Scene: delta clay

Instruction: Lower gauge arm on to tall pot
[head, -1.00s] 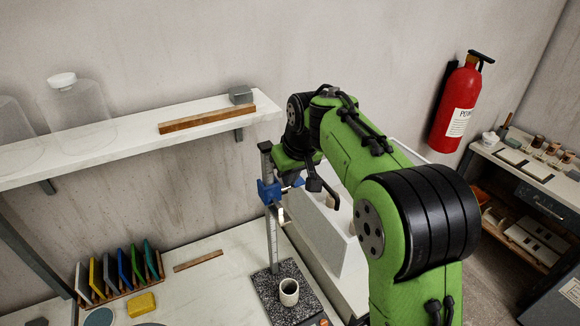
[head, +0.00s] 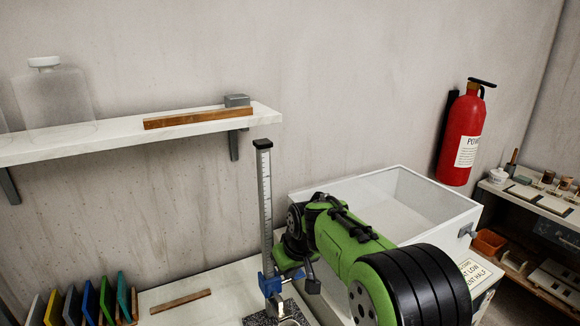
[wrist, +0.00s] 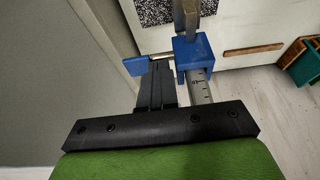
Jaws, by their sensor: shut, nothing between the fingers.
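The height gauge has a tall scaled column (head: 265,200) rising from a speckled base (head: 258,319). Its blue slider (head: 270,285) is low on the column, and it also shows in the wrist view (wrist: 194,58). In the wrist view a smaller blue piece (wrist: 136,66) sits left of the slider. My gripper (wrist: 157,66) is shut and empty, with its tips close to the blue parts; contact is unclear. In the head view my arm covers much of this area. A pale rim, perhaps of the pot, barely shows at the bottom edge, so I cannot tell whether the gauge arm touches it.
A white open-topped bin (head: 440,215) stands behind my arm. A wall shelf (head: 90,143) holds a wooden strip (head: 198,118), a grey block (head: 237,100) and a clear jar (head: 52,95). Coloured tiles (head: 90,300) stand in a rack at lower left. A red extinguisher (head: 463,140) hangs at right.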

